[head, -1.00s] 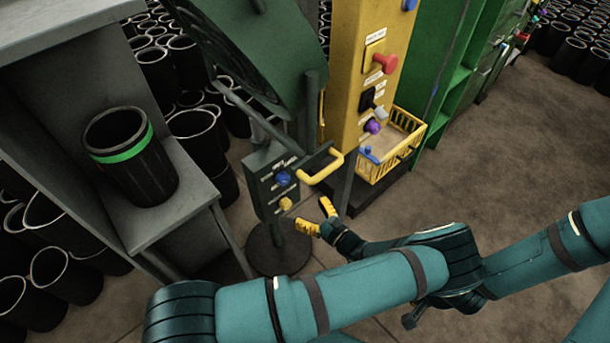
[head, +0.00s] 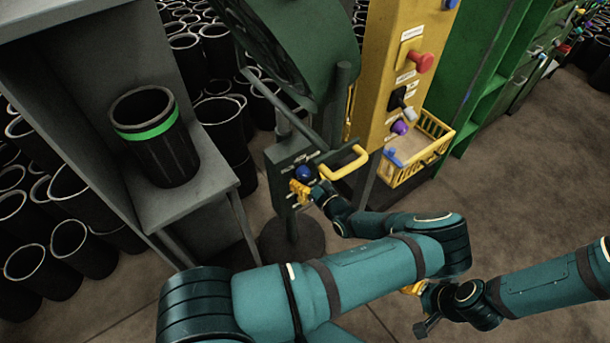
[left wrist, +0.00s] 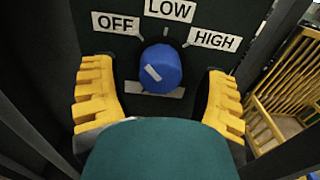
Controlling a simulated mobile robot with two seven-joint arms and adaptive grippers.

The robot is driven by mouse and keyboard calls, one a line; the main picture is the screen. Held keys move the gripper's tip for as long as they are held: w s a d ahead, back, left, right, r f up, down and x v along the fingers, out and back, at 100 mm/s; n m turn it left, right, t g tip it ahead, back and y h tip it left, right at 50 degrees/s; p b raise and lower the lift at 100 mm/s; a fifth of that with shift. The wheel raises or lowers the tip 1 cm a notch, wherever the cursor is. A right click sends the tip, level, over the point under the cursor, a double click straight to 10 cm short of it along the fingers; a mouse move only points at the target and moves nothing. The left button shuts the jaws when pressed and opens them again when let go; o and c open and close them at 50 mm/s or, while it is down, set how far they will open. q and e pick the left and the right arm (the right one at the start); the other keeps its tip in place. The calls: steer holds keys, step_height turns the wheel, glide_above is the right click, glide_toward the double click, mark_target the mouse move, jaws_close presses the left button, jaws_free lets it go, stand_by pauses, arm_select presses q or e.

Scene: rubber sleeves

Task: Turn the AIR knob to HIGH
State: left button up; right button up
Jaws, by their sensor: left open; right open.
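The blue knob (head: 303,172) is on the dark control box (head: 283,165) on a stand. In the left wrist view, the blue knob (left wrist: 162,68) sits below the labels OFF (left wrist: 116,23), LOW (left wrist: 170,9) and HIGH (left wrist: 214,41). Its white mark is slanted; I cannot tell for sure which label it points to. A label below the knob is mostly covered, so AIR cannot be read. My left gripper (left wrist: 158,98) is open, its yellow fingers left and right of the knob, apart from it in the picture. My right gripper (head: 413,288) is open, partly hidden behind my left arm.
A yellow handle (head: 343,163) sticks out beside the box. A yellow panel (head: 395,75) with red and purple controls and a yellow basket (head: 420,150) stand to the right. A black sleeve with a green band (head: 155,140) stands on a grey shelf at left.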

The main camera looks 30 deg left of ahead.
arm_select(q)
steer(key=shift+w+a, duration=0.15)
steer(key=shift+a, duration=0.25)
steer(key=c, duration=1.2)
